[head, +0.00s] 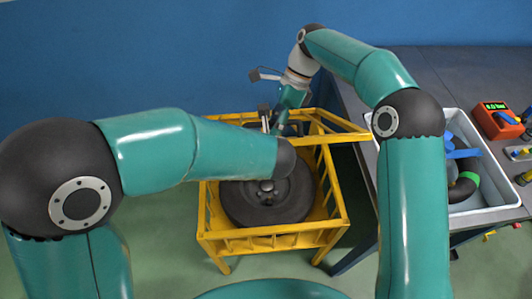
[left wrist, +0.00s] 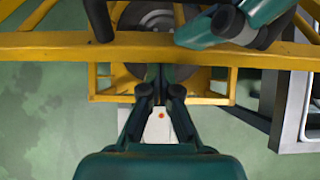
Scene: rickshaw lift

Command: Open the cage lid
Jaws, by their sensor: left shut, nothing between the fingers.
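The yellow cage (head: 275,240) stands on the floor, with a dark wheel (head: 245,205) inside. Its yellow lid (head: 345,136) is raised over the cage's far part, and one corner sticks out to the right. The lid's bar (left wrist: 60,46) crosses the left wrist view. My right gripper (head: 277,122) is at the lid, and its jaw state is unclear; dark parts of it also show in the left wrist view. My left gripper is hidden behind its forearm in the head view. In the left wrist view my left gripper (left wrist: 162,90) is shut and empty, below the lid bar.
A dark table (head: 425,65) stands to the right of the cage. It carries a grey-white bin (head: 495,203) with blue and green items and a red device (head: 495,122). A blue wall (head: 120,60) is behind. Green floor is clear at the left.

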